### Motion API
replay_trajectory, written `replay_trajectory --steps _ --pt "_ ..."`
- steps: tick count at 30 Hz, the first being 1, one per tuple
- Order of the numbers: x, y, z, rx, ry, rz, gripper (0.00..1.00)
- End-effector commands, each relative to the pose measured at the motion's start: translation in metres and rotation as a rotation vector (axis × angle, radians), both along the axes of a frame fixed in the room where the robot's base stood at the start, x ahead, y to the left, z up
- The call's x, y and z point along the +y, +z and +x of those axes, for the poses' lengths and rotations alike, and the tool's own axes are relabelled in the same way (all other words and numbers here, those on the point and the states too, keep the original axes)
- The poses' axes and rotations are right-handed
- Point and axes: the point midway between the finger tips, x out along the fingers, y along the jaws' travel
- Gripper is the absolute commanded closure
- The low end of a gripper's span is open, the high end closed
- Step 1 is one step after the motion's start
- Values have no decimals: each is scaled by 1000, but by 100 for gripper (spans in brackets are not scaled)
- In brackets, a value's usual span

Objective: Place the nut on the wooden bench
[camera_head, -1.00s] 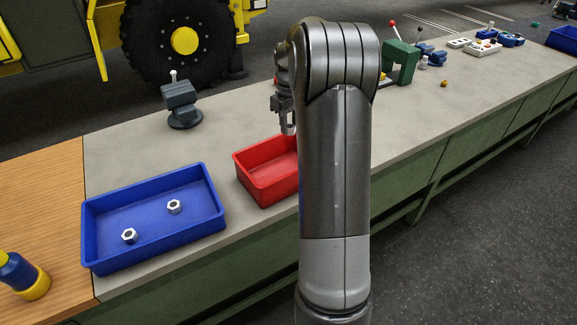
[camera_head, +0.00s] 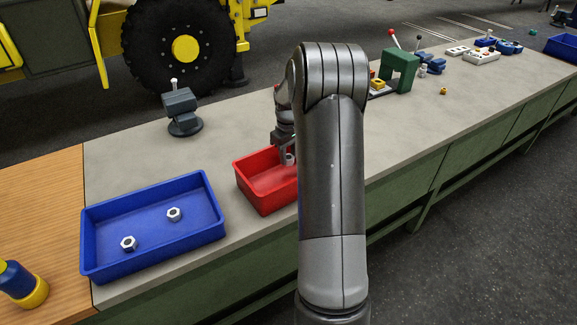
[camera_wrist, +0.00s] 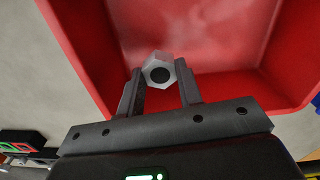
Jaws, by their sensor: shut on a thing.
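A silvery hex nut (camera_wrist: 158,68) sits between the fingertips of my gripper (camera_wrist: 160,82) in the wrist view, and the fingers are shut on it. In the head view my gripper (camera_head: 286,152) reaches down into the red bin (camera_head: 252,192), with the nut (camera_head: 290,159) just visible at its tips. My own arm hides the right part of the red bin. Whether the nut touches the bin floor I cannot tell. The wooden bench (camera_head: 45,205) is the brown plank top at the far left. Two other hex nuts, one left (camera_head: 128,243) and one right (camera_head: 174,214), lie in the blue bin.
The blue bin (camera_head: 100,268) stands on the grey worktop (camera_head: 130,160) between the red bin and the wooden bench. A blue-yellow bottle-like object (camera_head: 22,285) is on the wood at the front. A dark vise (camera_head: 182,110) stands behind the bins. A green press (camera_head: 402,72) is farther right.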

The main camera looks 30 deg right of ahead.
Motion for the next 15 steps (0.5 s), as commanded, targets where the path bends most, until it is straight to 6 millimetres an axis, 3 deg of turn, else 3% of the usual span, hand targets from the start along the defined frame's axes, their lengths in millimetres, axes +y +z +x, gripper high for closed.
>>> replay_trajectory --steps 9,15 --pt "0 -42 0 1 0 0 94" --pt "0 -46 0 -1 0 -2 94"
